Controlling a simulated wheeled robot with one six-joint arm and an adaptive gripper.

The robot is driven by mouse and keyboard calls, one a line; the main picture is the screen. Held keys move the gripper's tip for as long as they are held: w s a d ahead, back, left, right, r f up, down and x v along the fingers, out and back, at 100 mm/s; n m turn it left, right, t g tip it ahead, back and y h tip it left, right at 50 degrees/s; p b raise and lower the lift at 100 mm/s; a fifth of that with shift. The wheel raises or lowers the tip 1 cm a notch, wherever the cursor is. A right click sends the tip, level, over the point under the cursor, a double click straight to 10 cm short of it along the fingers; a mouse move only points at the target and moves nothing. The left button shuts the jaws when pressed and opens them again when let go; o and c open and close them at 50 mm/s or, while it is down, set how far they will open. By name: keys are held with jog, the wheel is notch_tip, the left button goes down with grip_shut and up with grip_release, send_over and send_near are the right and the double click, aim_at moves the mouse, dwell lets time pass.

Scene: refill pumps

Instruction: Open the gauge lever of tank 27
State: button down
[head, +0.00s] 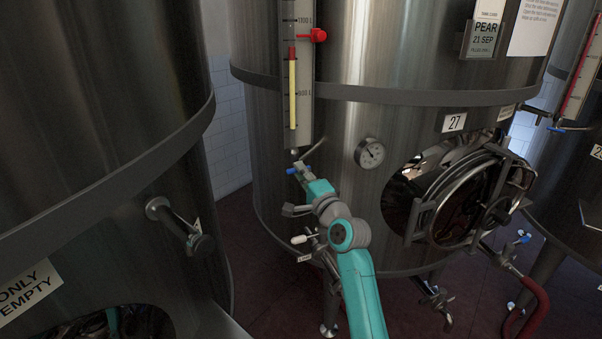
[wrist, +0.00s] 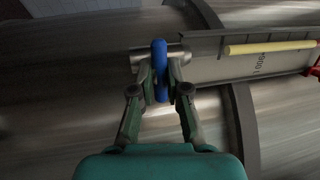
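Tank 27 is the large steel tank (head: 340,200) in the middle of the head view, with a "27" label (head: 455,122). Its level gauge (head: 303,70) is a vertical scale with a yellow column. The blue gauge lever (head: 292,171) is at the gauge's lower end, pointing left in the head view. My gripper (head: 304,169) is at this lever. In the wrist view, the blue lever (wrist: 160,70) stands between the two fingertips of my gripper (wrist: 161,74). The fingers are drawn in close on both sides of it. The exact contact is small and partly hidden.
A round dial (head: 370,153) and an open round hatch (head: 465,200) are right of my arm on the tank. A red fitting (head: 318,36) sits higher on the gauge. Another tank (head: 90,110) with a protruding valve (head: 180,225) stands close on the left.

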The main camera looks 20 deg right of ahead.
jog(key=shift+n, duration=0.5)
jog(key=n+g, duration=0.1)
jog(key=n, duration=0.4)
jog(key=n+g, duration=0.1)
jog(key=n, duration=0.5)
jog(key=n+g, duration=0.1)
jog(key=n, duration=0.5)
jog(key=shift+r+g, duration=0.15)
jog(key=shift+g, duration=0.25)
jog(key=shift+n, duration=0.4)
jog(key=c, duration=1.2)
grip_release()
jog(key=shift+o, duration=0.2)
jog(key=shift+s, duration=0.1)
